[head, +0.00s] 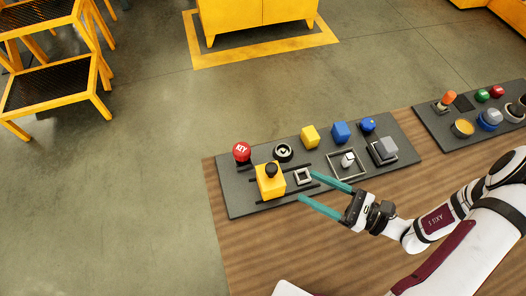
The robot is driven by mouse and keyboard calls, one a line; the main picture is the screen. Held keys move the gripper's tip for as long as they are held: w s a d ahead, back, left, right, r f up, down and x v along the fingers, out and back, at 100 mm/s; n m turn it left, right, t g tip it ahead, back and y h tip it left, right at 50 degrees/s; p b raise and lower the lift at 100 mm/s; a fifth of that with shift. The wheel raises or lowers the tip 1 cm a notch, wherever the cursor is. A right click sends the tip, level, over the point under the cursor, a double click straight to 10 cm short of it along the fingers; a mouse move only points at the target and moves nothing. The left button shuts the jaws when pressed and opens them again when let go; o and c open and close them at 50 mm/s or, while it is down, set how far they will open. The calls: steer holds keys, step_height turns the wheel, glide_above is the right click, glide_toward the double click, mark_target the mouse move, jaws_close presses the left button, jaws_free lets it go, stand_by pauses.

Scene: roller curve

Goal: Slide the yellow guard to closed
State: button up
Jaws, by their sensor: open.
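The yellow guard (270,183) is a yellow block with a dark knob (271,170) on top. It sits at the left end of two dark parallel rails on the grey panel (237,205). A small square grey-framed fixture (303,176) lies uncovered between the rails, just right of the guard. My gripper (317,194) comes in from the right with its two teal fingers spread apart and nothing between them. Its fingertips are right of the guard and apart from it, near the square fixture. How high they are above the panel is hard to tell.
A second panel (432,124) stands at the right.

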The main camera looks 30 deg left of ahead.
mark_target(260, 170)
steer(key=a, duration=1.4)
steer(key=shift+a, duration=0.15)
jaws_close()
steer(key=shift+s, duration=0.1)
stand_by(0.5)
